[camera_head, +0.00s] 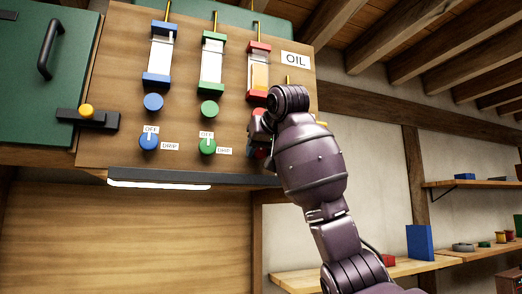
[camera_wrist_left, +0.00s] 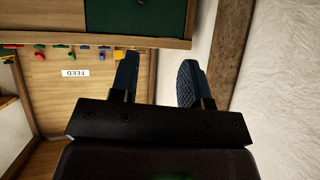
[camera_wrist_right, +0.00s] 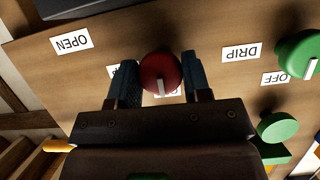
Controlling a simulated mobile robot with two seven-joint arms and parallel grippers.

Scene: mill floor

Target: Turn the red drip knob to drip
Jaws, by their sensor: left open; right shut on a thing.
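The red drip knob (camera_wrist_right: 158,72) shows in the right wrist view between the two fingers of my right gripper (camera_wrist_right: 161,80), which is shut on it. Its white pointer mark points down in that view, toward a white label mostly hidden behind it. Another label (camera_wrist_right: 115,68) on its left is largely covered by a finger. In the head view my right arm hides most of the gripper, and only a bit of the red knob (camera_head: 260,154) shows. My left gripper (camera_wrist_left: 157,82) is open and empty, away from the oil panel.
The green drip knob (camera_head: 207,146) and blue drip knob (camera_head: 148,142) sit left on the wooden oil panel (camera_head: 182,120). Oil glasses (camera_head: 212,60) are above them. A dark ledge (camera_head: 190,177) runs below. A panel marked FEED (camera_wrist_left: 75,72) shows in the left wrist view.

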